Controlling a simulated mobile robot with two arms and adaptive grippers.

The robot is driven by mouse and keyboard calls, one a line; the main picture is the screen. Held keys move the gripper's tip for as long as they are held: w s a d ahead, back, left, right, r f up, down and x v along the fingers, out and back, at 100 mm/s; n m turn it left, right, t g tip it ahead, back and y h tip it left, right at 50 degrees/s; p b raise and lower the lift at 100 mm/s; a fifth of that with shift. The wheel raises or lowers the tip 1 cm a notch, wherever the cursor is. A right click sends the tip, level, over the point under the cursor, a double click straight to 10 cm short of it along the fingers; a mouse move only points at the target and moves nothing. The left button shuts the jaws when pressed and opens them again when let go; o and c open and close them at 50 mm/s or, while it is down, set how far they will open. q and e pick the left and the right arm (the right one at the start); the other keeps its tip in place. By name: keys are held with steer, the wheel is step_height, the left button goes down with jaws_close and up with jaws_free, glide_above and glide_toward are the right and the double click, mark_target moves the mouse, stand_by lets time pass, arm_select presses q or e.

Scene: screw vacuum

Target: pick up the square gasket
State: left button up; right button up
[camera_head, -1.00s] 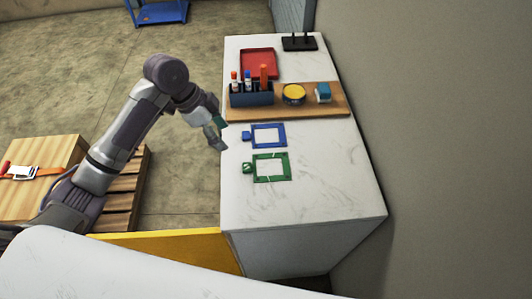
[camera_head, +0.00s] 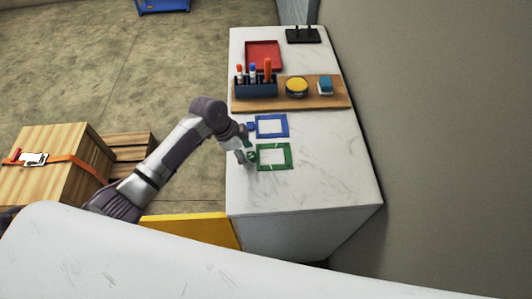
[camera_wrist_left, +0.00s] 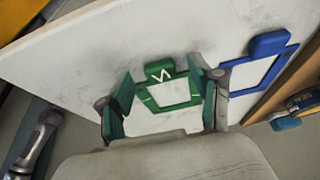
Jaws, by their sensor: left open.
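A green square gasket (camera_head: 274,157) with a side tab lies flat on the white counter (camera_head: 310,190); in the left wrist view the green gasket (camera_wrist_left: 165,88) shows between my fingers. A blue square gasket (camera_head: 271,126) with a tab lies just behind it; it also shows at the right of the left wrist view (camera_wrist_left: 282,68). My left gripper (camera_head: 246,151) is open, at the counter's left side by the green gasket's tab. In the left wrist view, my left gripper's (camera_wrist_left: 165,103) fingers stand on either side of the gasket; contact is not clear. My right gripper is not in view.
A wooden board (camera_head: 330,101) behind the gaskets holds a dark marker holder (camera_head: 256,88), a yellow-topped round tin (camera_head: 297,86) and a blue-and-white block (camera_head: 325,86). A red tray (camera_head: 263,54) and a black stand (camera_head: 303,36) are farther back. The front counter is clear.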

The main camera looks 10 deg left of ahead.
arm_select(q)
steer(key=shift+f, duration=0.15)
steer(key=c, duration=1.1)
